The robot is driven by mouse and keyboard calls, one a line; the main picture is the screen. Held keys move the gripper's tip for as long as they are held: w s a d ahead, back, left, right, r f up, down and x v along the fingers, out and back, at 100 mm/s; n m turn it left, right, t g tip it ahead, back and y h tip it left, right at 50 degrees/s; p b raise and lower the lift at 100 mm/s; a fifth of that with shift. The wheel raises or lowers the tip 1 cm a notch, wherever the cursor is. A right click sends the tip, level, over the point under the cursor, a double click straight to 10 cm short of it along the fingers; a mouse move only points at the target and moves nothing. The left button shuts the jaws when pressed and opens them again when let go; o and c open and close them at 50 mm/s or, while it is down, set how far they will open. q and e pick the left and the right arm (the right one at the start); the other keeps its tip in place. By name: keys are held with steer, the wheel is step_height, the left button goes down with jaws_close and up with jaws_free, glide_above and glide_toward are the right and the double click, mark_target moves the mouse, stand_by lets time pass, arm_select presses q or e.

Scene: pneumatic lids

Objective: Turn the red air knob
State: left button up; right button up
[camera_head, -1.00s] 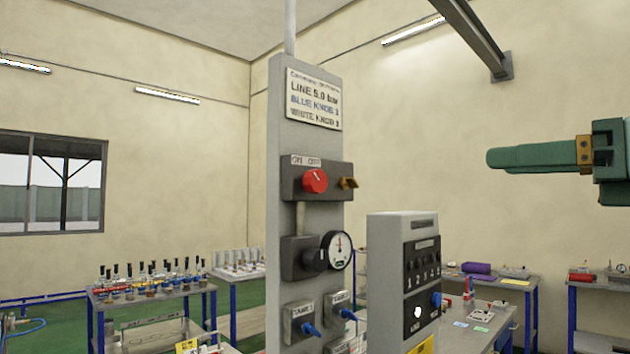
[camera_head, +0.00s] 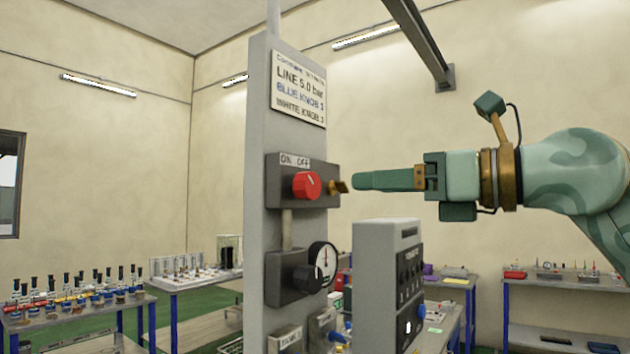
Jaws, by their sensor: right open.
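The red air knob (camera_head: 306,185) sits on a dark box (camera_head: 288,200) on the grey column, under an ON OFF label (camera_head: 295,161). A small brass part (camera_head: 339,187) sticks out of the box's right side. My right gripper (camera_head: 358,180) comes in from the right, with its green fingers pointing left at about the knob's height. Its tips appear just right of the brass part and away from the knob. The fingers overlap in this view, so the gap between them is hidden. My left gripper is not in view.
A pressure gauge (camera_head: 323,262) and black regulator are below the knob. A grey control box (camera_head: 388,280) stands right of the column, beneath my right gripper. Benches with small parts (camera_head: 75,305) stand behind. The space above my right gripper is clear.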

mark_target(314, 186)
steer(key=p+x, duration=0.1)
steer(key=x, duration=0.8)
steer(key=shift+w+a+p, duration=0.1)
steer(key=shift+a+p, duration=0.1)
steer(key=shift+p, duration=0.1)
steer(key=shift+w+a, duration=0.4)
steer(key=shift+a, duration=0.15)
steer(key=shift+d, duration=0.1)
steer(key=c, duration=1)
